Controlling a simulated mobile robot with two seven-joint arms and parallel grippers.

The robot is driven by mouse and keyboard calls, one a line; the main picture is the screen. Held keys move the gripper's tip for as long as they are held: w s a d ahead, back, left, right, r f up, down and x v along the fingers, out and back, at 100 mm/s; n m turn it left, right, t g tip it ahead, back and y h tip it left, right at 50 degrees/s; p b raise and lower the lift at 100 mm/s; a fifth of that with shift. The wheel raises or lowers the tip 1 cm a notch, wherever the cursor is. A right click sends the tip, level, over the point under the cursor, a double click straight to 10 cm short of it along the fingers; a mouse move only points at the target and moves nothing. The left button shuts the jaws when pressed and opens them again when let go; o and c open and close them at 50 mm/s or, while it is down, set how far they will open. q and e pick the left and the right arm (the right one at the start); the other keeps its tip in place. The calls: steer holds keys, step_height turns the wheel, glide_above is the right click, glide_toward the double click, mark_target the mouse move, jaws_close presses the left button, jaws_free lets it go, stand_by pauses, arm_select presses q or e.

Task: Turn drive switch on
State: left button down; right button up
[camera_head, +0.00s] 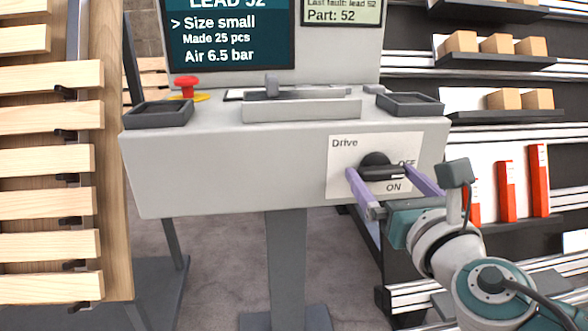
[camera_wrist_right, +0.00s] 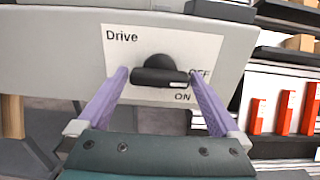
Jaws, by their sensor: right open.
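The drive switch (camera_head: 376,166) is a black rotary knob on a white plate (camera_head: 341,176) labelled Drive, on the front of the grey console. OFF is printed to the right of the knob and ON below it. Its handle lies about level and points right, just below the OFF label. My right gripper (camera_head: 387,172) is open, with one purple finger on each side of the knob. In the right wrist view the knob (camera_wrist_right: 158,70) sits between the two spread fingertips (camera_wrist_right: 157,72); I cannot tell whether they touch it. My left gripper is not in view.
The grey console (camera_head: 230,170) carries a red emergency button (camera_head: 187,84), two dark trays (camera_head: 158,114) and a screen (camera_head: 230,35). Wooden slats (camera_head: 45,160) stand at left. Shelves with boxes (camera_head: 495,44) and red bins (camera_head: 507,190) stand at right.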

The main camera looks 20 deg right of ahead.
steer(key=c, duration=1.1)
steer(key=shift+o, duration=0.2)
